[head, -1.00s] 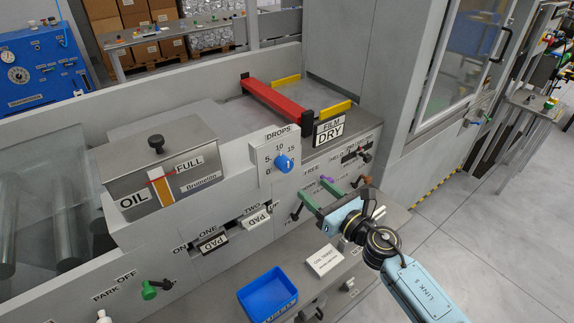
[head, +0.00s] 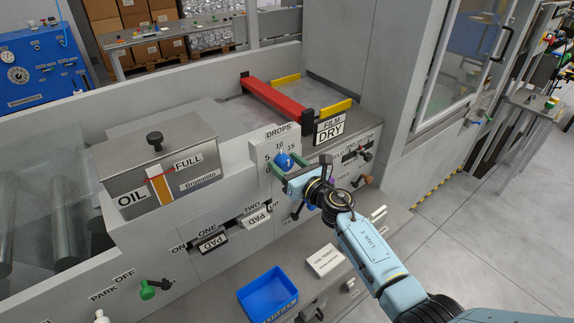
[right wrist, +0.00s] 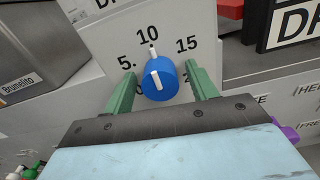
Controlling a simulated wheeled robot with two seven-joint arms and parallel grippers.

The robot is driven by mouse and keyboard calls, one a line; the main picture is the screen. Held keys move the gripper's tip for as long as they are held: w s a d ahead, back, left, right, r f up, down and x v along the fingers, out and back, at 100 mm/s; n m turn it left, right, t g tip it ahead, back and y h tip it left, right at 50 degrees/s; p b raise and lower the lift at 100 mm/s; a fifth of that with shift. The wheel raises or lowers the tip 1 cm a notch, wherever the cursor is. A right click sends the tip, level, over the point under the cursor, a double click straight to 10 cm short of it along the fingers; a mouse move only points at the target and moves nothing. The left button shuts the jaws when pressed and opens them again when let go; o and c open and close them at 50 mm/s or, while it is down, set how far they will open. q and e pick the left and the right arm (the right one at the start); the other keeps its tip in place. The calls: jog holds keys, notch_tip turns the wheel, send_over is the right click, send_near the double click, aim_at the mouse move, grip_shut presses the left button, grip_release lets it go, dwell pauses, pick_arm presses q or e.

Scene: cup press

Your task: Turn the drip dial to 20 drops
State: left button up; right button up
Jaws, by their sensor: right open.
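The blue drip dial (head: 284,161) is on a light panel marked DROPS, on the front of the grey machine. In the right wrist view the blue knob (right wrist: 160,78) has a white stripe on its face, and a white mark shows just under the 10. The 5, 10 and 15 are readable; the lower right of the scale is partly hidden by a finger. My right gripper (right wrist: 160,70) is open, with one green finger on each side of the knob and gaps visible. My left gripper is out of view.
The grey oil tank (head: 160,165) stands left of the dial. Small levers (head: 363,180) are to the right. A blue bin (head: 267,294) sits below.

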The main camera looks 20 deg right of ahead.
jog(key=c, duration=1)
